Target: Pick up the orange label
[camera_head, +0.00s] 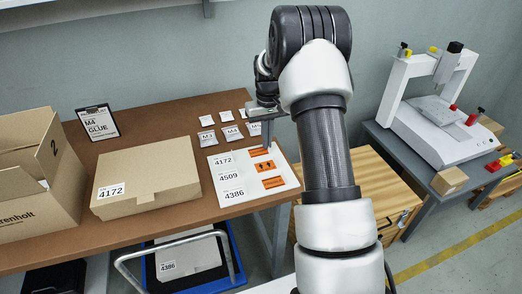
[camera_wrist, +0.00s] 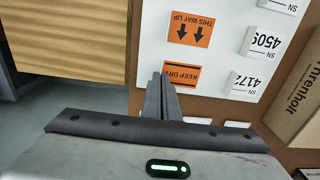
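Three orange labels lie in a column on a white sheet (camera_head: 228,178) on the brown table. The top orange label (camera_head: 263,152) reads "KEEP DRY" in the wrist view (camera_wrist: 182,74). The middle orange label (camera_head: 265,167), with two black arrows, reads "THIS WAY UP" in the wrist view (camera_wrist: 191,29). The bottom orange label (camera_head: 274,182) shows only in the head view. My gripper (camera_head: 267,146) points down over the sheet's far edge, close to the top label. In the wrist view, its fingers (camera_wrist: 164,80) are together beside that label, with nothing seen between them.
The sheet carries the numbers 4172, 4509 and 4386. Several small white packets (camera_head: 206,138) lie behind it. A closed carton (camera_head: 150,178) and an open box (camera_head: 35,185) stand to the left. A wooden cabinet (camera_head: 375,185) stands to the right of the table.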

